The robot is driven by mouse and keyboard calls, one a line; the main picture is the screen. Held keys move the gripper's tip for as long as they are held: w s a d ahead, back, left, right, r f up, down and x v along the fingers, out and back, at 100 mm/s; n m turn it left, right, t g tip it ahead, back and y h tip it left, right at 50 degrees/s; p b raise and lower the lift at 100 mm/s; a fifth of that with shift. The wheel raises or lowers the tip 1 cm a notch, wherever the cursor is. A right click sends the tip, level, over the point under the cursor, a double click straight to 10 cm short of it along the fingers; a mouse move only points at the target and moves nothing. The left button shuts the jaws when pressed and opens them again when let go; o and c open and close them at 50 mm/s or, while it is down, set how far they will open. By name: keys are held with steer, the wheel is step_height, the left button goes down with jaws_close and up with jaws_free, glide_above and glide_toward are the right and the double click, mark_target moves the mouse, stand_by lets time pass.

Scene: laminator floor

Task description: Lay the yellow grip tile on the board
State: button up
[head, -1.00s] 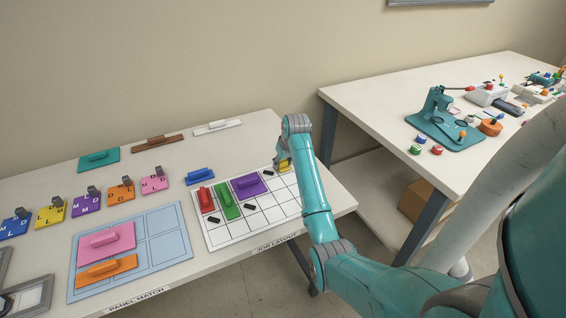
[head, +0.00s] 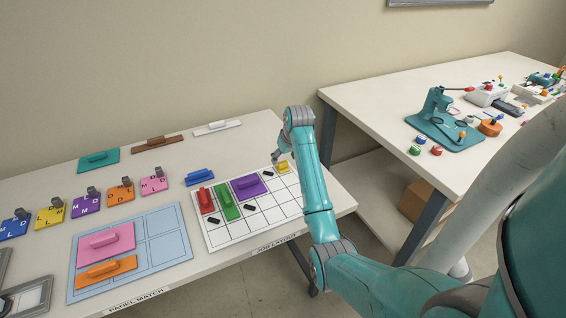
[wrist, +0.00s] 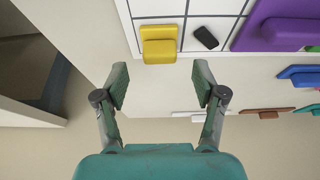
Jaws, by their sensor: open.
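The yellow grip tile (head: 283,167) lies on the white gridded board (head: 260,228), at the board's far right corner. In the wrist view the yellow tile (wrist: 158,45) sits at the board's edge, in a cell beside one with a black mark. My gripper (head: 276,158) is just above and behind the tile, partly hidden by my arm. In the wrist view my gripper (wrist: 162,85) is open and empty, its fingers apart from the tile with a gap between.
Red (head: 206,199), green (head: 227,200) and purple (head: 249,186) tiles also lie on the board. A blue tile (head: 200,177) is on the table by its far left corner. A blue panel (head: 166,228) with pink and orange tiles is at left. A second table (head: 380,95) stands at right.

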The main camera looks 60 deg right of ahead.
steer(key=v, duration=0.8)
stand_by(0.4)
